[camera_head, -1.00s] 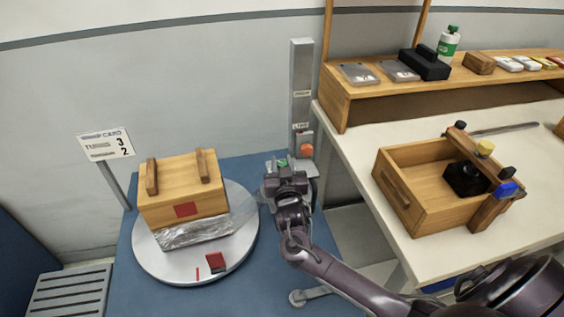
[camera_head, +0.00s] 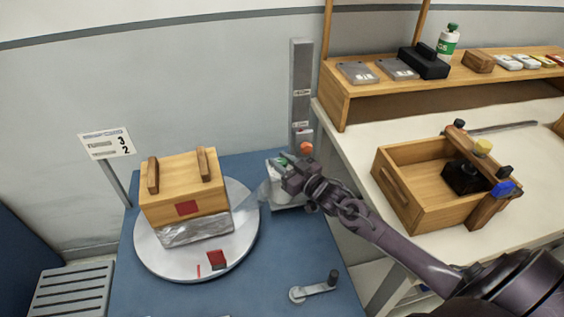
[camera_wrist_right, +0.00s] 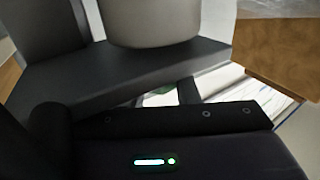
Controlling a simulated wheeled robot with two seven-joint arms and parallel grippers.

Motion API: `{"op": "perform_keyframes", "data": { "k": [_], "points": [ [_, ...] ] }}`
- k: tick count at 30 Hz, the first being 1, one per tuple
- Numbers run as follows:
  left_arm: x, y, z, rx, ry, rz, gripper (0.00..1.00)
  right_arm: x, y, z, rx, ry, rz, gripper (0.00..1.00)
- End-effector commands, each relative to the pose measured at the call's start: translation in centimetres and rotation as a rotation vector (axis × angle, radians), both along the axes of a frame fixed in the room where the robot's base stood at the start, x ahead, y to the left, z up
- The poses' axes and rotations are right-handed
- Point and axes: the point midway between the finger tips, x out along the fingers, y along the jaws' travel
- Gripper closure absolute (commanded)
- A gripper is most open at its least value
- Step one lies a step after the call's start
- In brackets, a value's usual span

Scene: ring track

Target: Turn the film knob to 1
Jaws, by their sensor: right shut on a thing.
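My right gripper (camera_head: 290,168) is shut at the top of the film carriage (camera_head: 285,193), beside the grey mast (camera_head: 301,95). Its fingers hide most of what they hold, seemingly the film knob; its setting cannot be read. A bit of green (camera_head: 280,161) shows beside the fingertips. In the right wrist view, a pale cylinder (camera_wrist_right: 150,22) stands beyond the dark gripper parts. Clear film (camera_head: 248,203) runs from the carriage to the wooden box (camera_head: 184,190) on the round turntable (camera_head: 160,262). The card (camera_head: 106,143) shows a 3 above a 2. My left gripper is not in view.
An orange-red button (camera_head: 306,148) sits on the mast just above my gripper. A crank (camera_head: 315,288) lies on the blue base (camera_head: 285,255). The white table (camera_head: 470,250) on the right holds an open wooden tray (camera_head: 400,200) and a shelf (camera_head: 350,100).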

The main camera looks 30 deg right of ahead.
Motion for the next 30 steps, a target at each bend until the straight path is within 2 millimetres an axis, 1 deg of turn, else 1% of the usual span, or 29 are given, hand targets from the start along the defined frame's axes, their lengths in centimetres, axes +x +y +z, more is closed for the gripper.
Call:
{"op": "perform_keyframes", "data": {
  "k": [14,15,19,26,30],
  "points": [
    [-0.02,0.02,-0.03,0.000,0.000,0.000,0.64,0.03,0.00,0.08,0.001,-0.002,0.015,0.95],
    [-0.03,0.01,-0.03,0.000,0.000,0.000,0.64,0.03,0.00,0.09,0.001,-0.002,0.015,0.69],
    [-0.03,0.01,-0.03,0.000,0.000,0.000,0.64,0.03,0.00,0.08,0.001,-0.002,0.015,0.52],
    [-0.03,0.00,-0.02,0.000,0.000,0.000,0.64,0.02,0.00,0.05,0.000,-0.001,0.014,0.52],
    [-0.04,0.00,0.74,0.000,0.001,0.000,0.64,-0.67,-0.19,0.20,0.000,0.001,0.014,0.52]
  ]
}}
